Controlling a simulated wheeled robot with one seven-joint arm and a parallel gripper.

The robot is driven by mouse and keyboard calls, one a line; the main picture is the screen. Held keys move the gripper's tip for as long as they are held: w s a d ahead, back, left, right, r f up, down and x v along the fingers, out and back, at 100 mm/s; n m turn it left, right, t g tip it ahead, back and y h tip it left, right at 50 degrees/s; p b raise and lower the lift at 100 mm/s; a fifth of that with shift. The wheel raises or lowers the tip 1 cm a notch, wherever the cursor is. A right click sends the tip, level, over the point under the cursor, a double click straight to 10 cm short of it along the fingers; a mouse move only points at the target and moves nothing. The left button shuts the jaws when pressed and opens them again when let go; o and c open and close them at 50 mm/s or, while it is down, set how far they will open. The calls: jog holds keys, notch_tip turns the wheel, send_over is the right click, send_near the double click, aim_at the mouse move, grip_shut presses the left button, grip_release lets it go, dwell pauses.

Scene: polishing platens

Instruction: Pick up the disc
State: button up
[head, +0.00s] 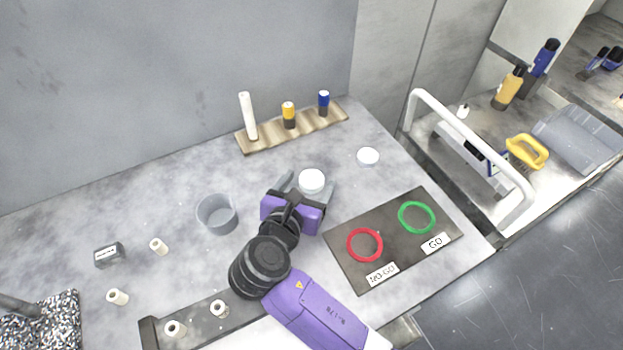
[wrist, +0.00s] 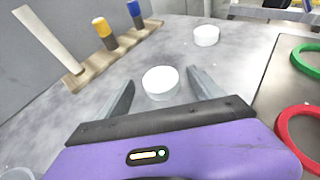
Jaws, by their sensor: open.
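A white round disc (head: 311,180) sits on the grey table between the fingers of my gripper (head: 307,187). In the wrist view the disc (wrist: 161,82) lies between the two grey fingertips (wrist: 160,84), with a gap on each side. My gripper is open, and neither finger appears to touch the disc. A second white disc (head: 368,156) lies on the table to the right and farther back; it also shows in the wrist view (wrist: 206,35).
A wooden rack (head: 270,137) with a white stick and two bottles stands behind. A dark mat (head: 352,271) with a red ring (head: 365,245) and green ring (head: 417,217) lies right. A grey cup (head: 216,214) stands left. Several small white cylinders (head: 158,246) are farther left.

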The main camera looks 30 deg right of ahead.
jog(key=shift+w+d+f, duration=0.2)
jog(key=shift+w+d, duration=0.1)
jog(key=shift+d, duration=0.05)
jog(key=c, duration=1.6)
jog(key=shift+r, duration=0.15)
